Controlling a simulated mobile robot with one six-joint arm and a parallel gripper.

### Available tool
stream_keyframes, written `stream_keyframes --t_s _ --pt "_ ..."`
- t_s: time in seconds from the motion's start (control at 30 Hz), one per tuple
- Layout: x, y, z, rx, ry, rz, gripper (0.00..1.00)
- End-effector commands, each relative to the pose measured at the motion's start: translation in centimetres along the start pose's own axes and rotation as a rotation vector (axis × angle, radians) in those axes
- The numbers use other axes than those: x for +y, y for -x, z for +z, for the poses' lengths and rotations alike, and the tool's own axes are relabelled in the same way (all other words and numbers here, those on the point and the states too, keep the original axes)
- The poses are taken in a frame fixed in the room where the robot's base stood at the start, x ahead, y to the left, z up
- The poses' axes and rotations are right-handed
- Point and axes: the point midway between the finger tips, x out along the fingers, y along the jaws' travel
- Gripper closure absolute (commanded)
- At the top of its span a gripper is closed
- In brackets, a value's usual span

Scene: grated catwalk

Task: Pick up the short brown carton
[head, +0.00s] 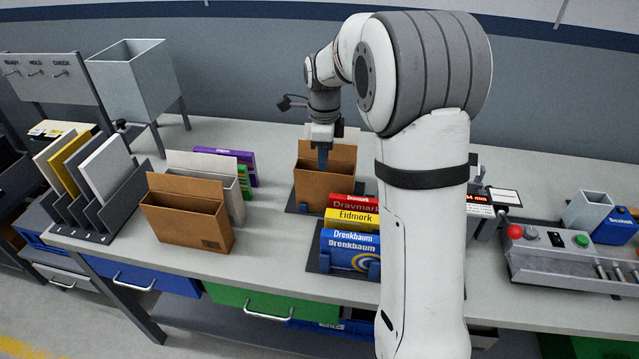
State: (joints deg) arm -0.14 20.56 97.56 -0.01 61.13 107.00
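Two open brown cartons stand on the grey bench in the head view. One brown carton (322,189) is upright at the middle on a dark base plate, its back flap raised. The other brown carton (190,222) stands at the left front and looks wider and lower. My gripper (322,168) points down at the middle carton's open top. A blue finger shows against the carton's inside. The other finger is hidden, so I cannot tell whether the gripper is open or touches a wall.
Red, yellow and blue boxes (352,240) stand in a rack before the middle carton. A pale carton (214,180) and a purple box (236,157) stand behind the left carton. A panel rack (97,205) is far left; a control box (570,255) is right.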

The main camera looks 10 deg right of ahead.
Motion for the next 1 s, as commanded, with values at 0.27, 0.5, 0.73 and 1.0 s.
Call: stream_keyframes --t_s 0.27,0.5,0.73,1.0 --pt "-1.1 -2.6 0.3 0.006 -0.098 0.016 0.72" --pt "-1.5 -5.4 0.1 0.006 -0.098 0.017 0.72" --pt "-1.7 -8.4 0.1 0.005 -0.097 0.014 0.72" --pt "-1.8 -8.9 0.0 0.004 -0.097 0.013 0.72"
